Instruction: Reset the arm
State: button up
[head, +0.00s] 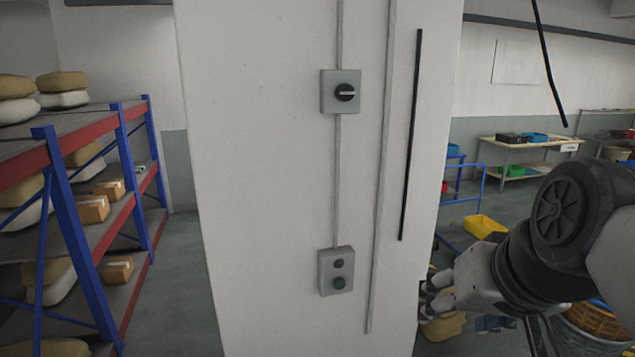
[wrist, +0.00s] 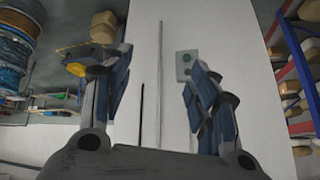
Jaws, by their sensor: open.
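My gripper (head: 432,296) is at the lower right of the head view, just right of the white pillar. In the wrist view its two fingers (wrist: 160,95) are spread apart with nothing between them. Beyond them is the pillar's white face with a grey button box (wrist: 186,65). A grey switch box (head: 340,92) with a black rotary knob is higher up.
A blue and red rack (head: 62,200) with sacks and cartons stands at the left. Floor shows between rack and pillar.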

jog(key=s+a+f+g+b, duration=0.1)
jog(key=s+f+b, duration=0.3)
jog(key=f, duration=0.7)
jog(key=s+a+f+n+b, duration=0.1)
jog(key=s+f+b, duration=0.3)
jog(key=f+b, duration=0.5)
jog(key=s+a+f+n+g+b, duration=0.1)
jog(key=s+f+b, duration=0.3)
jog(key=f, duration=1)
jog(key=a+b, duration=0.1)
jog(key=b, duration=0.2)
jog(key=shift+s+f+g, duration=0.15)
jog(key=shift+f+g, duration=0.05)
jog(key=shift+g, duration=0.1)
jog(key=shift+c, duration=0.3)
